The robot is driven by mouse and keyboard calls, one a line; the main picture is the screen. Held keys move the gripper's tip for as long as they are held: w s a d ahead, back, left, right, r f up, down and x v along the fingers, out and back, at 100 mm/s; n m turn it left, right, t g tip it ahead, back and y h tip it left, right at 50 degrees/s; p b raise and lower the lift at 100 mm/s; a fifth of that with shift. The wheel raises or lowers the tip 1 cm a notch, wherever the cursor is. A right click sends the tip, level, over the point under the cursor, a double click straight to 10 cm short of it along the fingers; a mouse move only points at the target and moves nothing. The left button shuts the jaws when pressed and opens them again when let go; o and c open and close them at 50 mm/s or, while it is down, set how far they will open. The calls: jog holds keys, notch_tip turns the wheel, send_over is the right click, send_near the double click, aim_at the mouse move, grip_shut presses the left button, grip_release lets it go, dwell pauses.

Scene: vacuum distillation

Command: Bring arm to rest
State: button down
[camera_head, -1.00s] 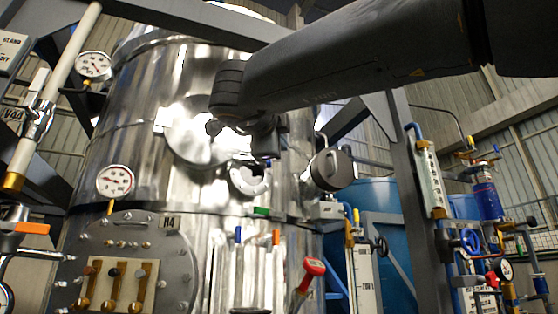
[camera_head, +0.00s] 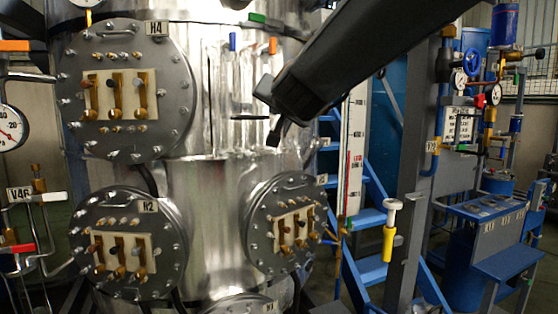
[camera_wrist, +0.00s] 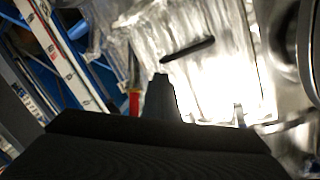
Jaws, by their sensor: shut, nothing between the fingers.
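My arm reaches in from the upper right in the head view, and its dark end hangs in front of the shiny steel column (camera_head: 205,190). My gripper (camera_head: 274,134) is at that end, small and partly hidden by my own wrist. In the wrist view, its dark fingers (camera_wrist: 160,98) are together and hold nothing. Steel surface and a red-handled part (camera_wrist: 134,103) show beyond the fingers. I cannot tell the exact gap between the gripper and the column.
Round bolted flanges (camera_head: 130,240) marked with H labels cover the column's front. Blue steps (camera_head: 368,218) stand right of it. A yellow-and-white valve handle (camera_head: 390,230) stands before a grey post. A blue-topped bench (camera_head: 490,208) is at right. Gauges and pipes crowd the left edge.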

jog(key=s+d+f+n+g, duration=0.1)
jog(key=s+d+f+g, duration=0.15)
jog(key=f, duration=0.65)
jog(key=s+d+f+n+g+h, duration=0.1)
jog(key=s+d+f+g, duration=0.2)
jog(key=f, duration=0.6)
jog(key=s+d+f+n+g, duration=0.15)
jog(key=d+f, duration=0.25)
jog(key=f, duration=0.5)
jog(key=s+d+f+g+h, duration=0.1)
jog(key=s+d+f+g, duration=0.3)
jog(key=s+f, duration=0.5)
jog(key=s+d+f+n+g, duration=0.1)
jog(key=s+d+f+g, duration=0.3)
jog(key=s, duration=0.9)
notch_tip(320, 180, down, 5)
jog(key=d, duration=0.2)
jog(key=shift+s+d+h, duration=0.15)
jog(key=shift+d+h, duration=0.25)
jog(key=shift+a+r, duration=0.1)
